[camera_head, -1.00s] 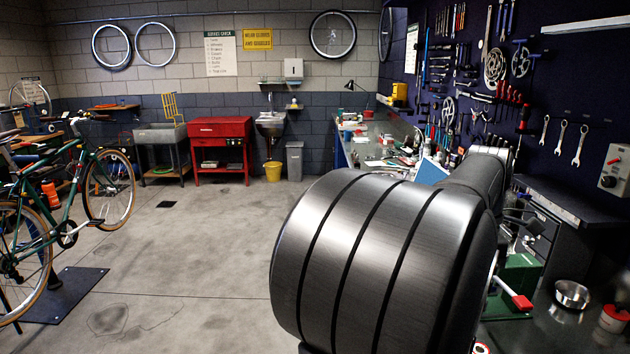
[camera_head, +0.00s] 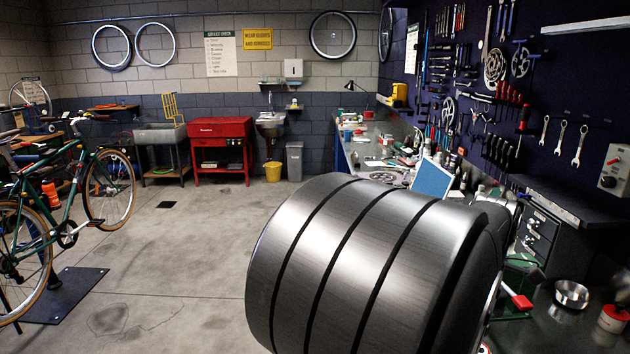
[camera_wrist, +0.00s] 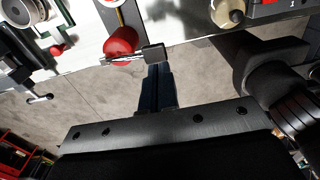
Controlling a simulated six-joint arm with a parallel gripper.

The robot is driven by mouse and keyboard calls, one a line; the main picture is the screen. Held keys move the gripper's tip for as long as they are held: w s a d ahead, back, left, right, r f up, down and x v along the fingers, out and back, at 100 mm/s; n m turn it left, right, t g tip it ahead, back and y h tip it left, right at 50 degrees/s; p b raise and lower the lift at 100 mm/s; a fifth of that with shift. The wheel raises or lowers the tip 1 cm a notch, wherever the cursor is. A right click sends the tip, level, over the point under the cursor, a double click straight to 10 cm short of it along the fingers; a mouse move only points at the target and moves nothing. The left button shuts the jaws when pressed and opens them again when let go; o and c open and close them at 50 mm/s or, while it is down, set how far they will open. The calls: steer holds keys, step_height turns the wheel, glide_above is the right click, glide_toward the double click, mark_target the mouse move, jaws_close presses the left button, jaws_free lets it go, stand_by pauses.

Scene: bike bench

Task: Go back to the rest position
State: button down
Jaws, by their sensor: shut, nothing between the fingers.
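My gripper (camera_wrist: 154,55) shows in the wrist view as dark fingers pointing up from a black mount. The fingers are together with nothing between them. They are near the edge of a pale bench top (camera_wrist: 185,22), with floor below it in the picture. A red round object (camera_wrist: 120,42) lies just left of the fingertips; I cannot tell the gap between them. In the head view my large dark arm link fills the lower middle and the gripper is hidden.
The workbench holds a blue panel (camera_head: 433,179), a metal bowl (camera_head: 571,294) and a red-and-white container (camera_head: 613,318). Drawers (camera_head: 537,236) stand behind. Tools hang on the dark wall. A green bike (camera_head: 75,210) stands at left; the middle floor is clear.

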step_height(320, 180, up, 9)
step_height(320, 180, down, 10)
steer(key=shift+s+r, duration=0.15)
steer(key=shift+w+r+g, duration=0.6)
steer(key=shift+w+r, duration=0.45)
steer(key=shift+r, duration=0.15)
step_height(320, 180, up, 9)
steer(key=shift+t, duration=0.6)
steer(key=f, duration=0.3)
steer(key=s+f, duration=0.1)
steer(key=f, duration=0.2)
steer(key=s+f, duration=0.1)
steer(key=f, duration=0.2)
steer(key=shift+d+f, duration=0.1)
steer(key=shift+f, duration=0.15)
steer(key=shift+w+g, duration=0.5)
steer(key=shift+w, duration=0.25)
steer(key=shift+w+r, duration=0.15)
steer(key=shift+r, duration=0.95)
